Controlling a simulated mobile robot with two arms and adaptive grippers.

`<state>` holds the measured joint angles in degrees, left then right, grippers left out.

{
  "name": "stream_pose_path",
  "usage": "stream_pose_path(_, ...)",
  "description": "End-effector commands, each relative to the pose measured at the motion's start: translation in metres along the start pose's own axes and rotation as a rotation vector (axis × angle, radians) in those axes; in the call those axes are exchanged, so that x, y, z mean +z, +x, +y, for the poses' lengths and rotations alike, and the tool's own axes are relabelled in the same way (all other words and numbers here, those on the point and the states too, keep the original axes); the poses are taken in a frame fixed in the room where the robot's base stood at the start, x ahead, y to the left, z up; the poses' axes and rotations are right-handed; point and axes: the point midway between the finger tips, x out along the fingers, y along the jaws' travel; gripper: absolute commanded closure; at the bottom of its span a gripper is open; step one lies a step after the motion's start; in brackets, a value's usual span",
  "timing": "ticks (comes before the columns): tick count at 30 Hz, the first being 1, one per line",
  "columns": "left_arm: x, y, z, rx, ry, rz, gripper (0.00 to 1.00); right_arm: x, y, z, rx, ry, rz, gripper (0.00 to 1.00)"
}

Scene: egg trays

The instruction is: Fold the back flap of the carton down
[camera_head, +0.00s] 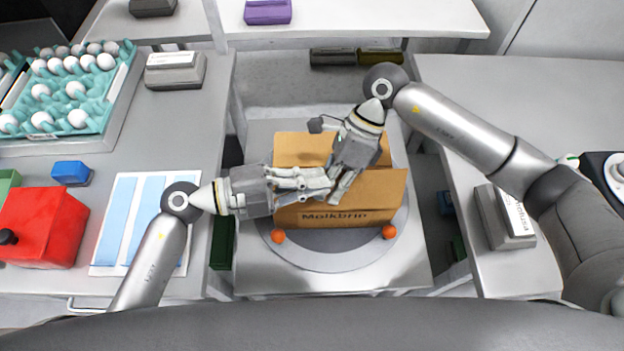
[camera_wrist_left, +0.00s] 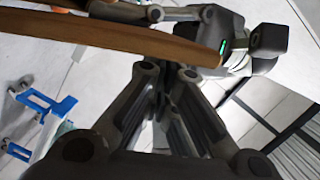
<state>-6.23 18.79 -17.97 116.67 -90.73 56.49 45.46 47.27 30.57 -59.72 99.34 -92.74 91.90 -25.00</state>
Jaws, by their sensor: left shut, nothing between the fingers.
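The brown carton (camera_head: 335,217) stands on a round grey plate (camera_head: 335,262), its printed front facing me. Its back flap (camera_head: 300,146) shows as a brown panel behind the grippers; its exact angle is unclear. My left gripper (camera_head: 328,182) reaches in from the left over the carton, shut and empty. My right gripper (camera_head: 345,188) comes down from the upper right, crossing close to the left one; its fingertips are partly hidden. In the left wrist view, a brown cardboard panel (camera_wrist_left: 110,38) runs above my left fingers (camera_wrist_left: 172,75), with my right gripper (camera_wrist_left: 245,45) beyond it.
Two orange balls (camera_head: 278,236) (camera_head: 389,232) sit on the plate before the carton. At left are a teal egg tray (camera_head: 118,88), a red box (camera_head: 38,225) and a blue block (camera_head: 70,172). A grey labelled block (camera_head: 500,222) stands at right.

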Motion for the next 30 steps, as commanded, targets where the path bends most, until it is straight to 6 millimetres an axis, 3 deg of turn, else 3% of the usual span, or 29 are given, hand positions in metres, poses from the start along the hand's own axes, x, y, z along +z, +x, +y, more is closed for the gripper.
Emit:
stream_pose_path(18, 0.018, 0.003, -0.001, 0.014, -0.058, -0.011, 1.00, 0.001, 0.002, 0.003, 0.007, -0.006, 0.002, 1.00)
stream_pose_path(23, 0.018, 0.002, -0.001, 0.015, -0.058, -0.013, 1.00, 0.001, 0.002, 0.004, 0.011, -0.008, 0.002, 0.77)
stream_pose_path(30, 0.017, 0.002, -0.002, 0.013, -0.057, -0.011, 1.00, 0.002, 0.002, 0.004, 0.010, -0.008, 0.000, 0.75)
